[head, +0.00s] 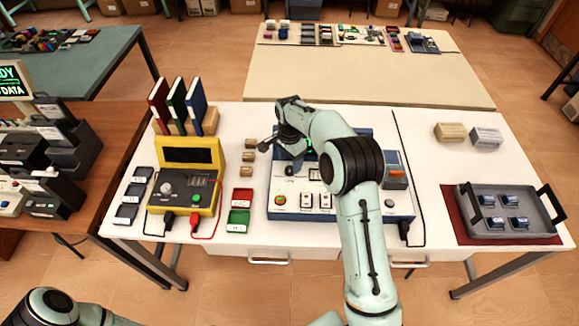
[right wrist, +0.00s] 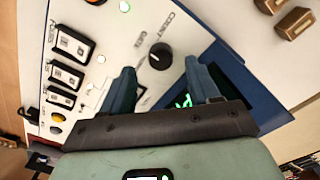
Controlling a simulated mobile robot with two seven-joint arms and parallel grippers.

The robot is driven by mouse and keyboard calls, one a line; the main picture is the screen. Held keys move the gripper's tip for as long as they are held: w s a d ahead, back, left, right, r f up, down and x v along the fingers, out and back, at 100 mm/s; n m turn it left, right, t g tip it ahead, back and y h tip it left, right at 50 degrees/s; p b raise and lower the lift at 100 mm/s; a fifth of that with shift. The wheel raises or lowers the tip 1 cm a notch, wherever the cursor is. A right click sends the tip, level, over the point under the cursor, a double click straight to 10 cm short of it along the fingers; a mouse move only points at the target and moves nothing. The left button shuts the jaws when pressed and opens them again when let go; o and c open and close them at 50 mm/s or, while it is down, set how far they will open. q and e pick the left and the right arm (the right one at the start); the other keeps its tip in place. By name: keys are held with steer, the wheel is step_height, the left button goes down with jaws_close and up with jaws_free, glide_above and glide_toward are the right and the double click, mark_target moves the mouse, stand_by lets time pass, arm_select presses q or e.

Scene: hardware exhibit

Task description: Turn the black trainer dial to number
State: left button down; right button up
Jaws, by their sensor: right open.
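The trainer (head: 345,217) is a white panel in a blue frame on the white table. In the right wrist view its black dial (right wrist: 160,56) is a round knob on the white panel, just beyond and between the fingertips. My right gripper (right wrist: 160,68) is open and empty, with one finger on each side of the dial's line and no clear contact. In the head view the right gripper (head: 270,144) is over the back left part of the trainer, and my arm covers much of the panel. My left gripper is outside the view; only part of that arm shows.
A yellow meter (head: 185,190) with red and black leads stands left of the trainer. Small wooden blocks (head: 248,157) and red and green trays (head: 239,217) lie between them. A grey tray (head: 480,222) with several blue parts is at the right.

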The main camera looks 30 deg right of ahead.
mark_target(290, 168)
steer(key=shift+f, duration=1.75)
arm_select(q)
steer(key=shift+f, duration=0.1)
arm_select(e)
steer(key=c, duration=1)
steer(key=shift+c, duration=0.2)
steer(key=shift+n, duration=0.4)
steer(key=n, duration=0.3)
steer(key=shift+r+p, duration=0.1)
steer(key=shift+p, duration=0.3)
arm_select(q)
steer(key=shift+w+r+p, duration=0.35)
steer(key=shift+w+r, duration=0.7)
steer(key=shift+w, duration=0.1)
arm_select(e)
steer(key=n, duration=0.5)
steer(key=shift+n, duration=0.3)
